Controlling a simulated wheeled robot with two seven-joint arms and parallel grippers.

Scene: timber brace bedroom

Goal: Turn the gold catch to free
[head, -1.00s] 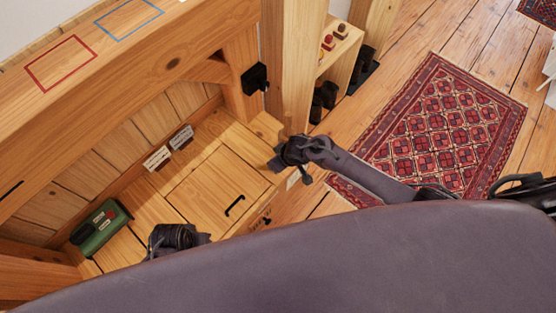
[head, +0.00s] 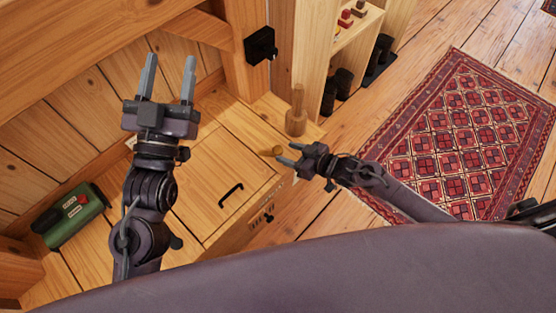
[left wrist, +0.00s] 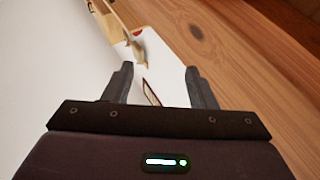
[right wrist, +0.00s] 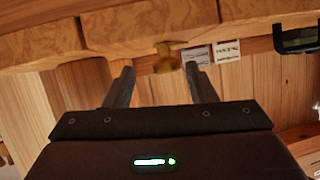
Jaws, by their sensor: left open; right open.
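The gold catch (head: 277,150) is a small rounded knob at the right edge of the wooden chest, in the head view. It also shows in the right wrist view (right wrist: 166,62), beyond and between the fingertips. My right gripper (head: 286,154) is open, its fingertips pointing left just beside the catch; I cannot tell whether they touch it. My left gripper (head: 170,75) is open and empty, raised over the chest's back with its fingers pointing away. In the left wrist view its fingers (left wrist: 160,85) have nothing between them.
The chest lid (head: 215,170) has a black handle (head: 231,194). A wooden peg (head: 297,112) stands behind the catch. A green box (head: 70,215) sits at the left. White labels (right wrist: 226,52) show beside the catch in the right wrist view. A black fixture (head: 260,45) is on the post.

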